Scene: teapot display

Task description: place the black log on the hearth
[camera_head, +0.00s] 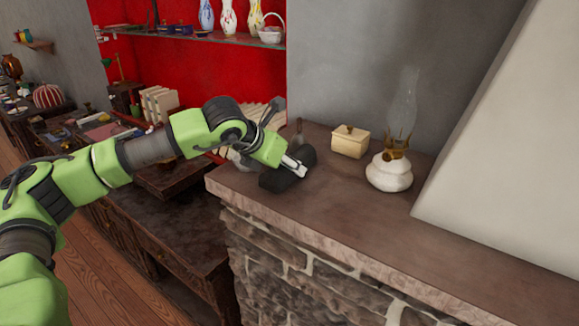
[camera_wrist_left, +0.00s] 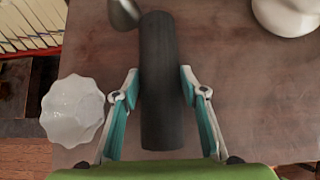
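The black log (camera_head: 275,183) is a dark, rough cylinder lying at the left end of the brown top of the stone-fronted hearth (camera_head: 480,263). In the left wrist view, the log (camera_wrist_left: 160,110) runs upright through the middle of the picture. My left gripper (camera_head: 299,169) is at the log. In the left wrist view, its two teal-padded fingers (camera_wrist_left: 159,80) stand on either side of the log, with their tips at or very near its sides. I cannot tell whether they press on it. My right gripper is not in view.
A cream lidded box (camera_head: 350,142) and a white oil lamp (camera_head: 389,172) with a glass chimney stand right of the log. A white scalloped dish (camera_wrist_left: 72,110) is left of the log. A sloping pale wall rises behind the hearth top, whose front right is clear.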

